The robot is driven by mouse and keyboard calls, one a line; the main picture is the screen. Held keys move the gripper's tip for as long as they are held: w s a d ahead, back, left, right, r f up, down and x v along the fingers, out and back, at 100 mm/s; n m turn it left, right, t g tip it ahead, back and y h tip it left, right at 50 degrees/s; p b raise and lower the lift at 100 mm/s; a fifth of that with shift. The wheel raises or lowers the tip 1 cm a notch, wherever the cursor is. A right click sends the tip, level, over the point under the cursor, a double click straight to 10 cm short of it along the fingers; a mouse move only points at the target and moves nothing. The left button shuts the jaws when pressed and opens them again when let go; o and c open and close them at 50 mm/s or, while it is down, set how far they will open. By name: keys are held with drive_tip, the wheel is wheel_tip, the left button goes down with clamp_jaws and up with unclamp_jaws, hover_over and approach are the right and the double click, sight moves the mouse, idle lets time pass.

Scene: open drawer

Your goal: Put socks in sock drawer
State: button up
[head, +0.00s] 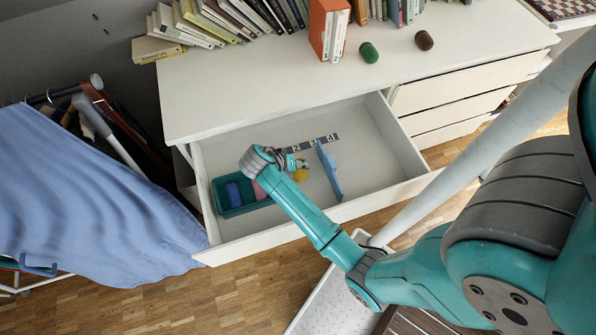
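The open white drawer (380,193) sits under the dresser top. Inside its left part is a dark green box (222,204) holding a blue rolled sock (234,194). A yellow sock (300,175) is in the drawer right of the box, close to my gripper (296,164). My gripper is low over the drawer, small and partly hidden by my wrist; whether its fingers are open or touch the yellow sock is unclear. A green sock (369,53) and a brown sock (424,40) lie on the dresser top.
The drawer's right part is clear. Books (240,18) and an orange binder (322,28) line the top's back. A blue cloth (85,195) hangs on a rack at left.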

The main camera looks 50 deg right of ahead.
sight(297, 173)
drive_tip(key=shift+f, duration=2.3)
drive_tip(key=shift+f, duration=0.15)
drive_tip(key=o, duration=1.1)
drive_tip(key=v, duration=1.2)
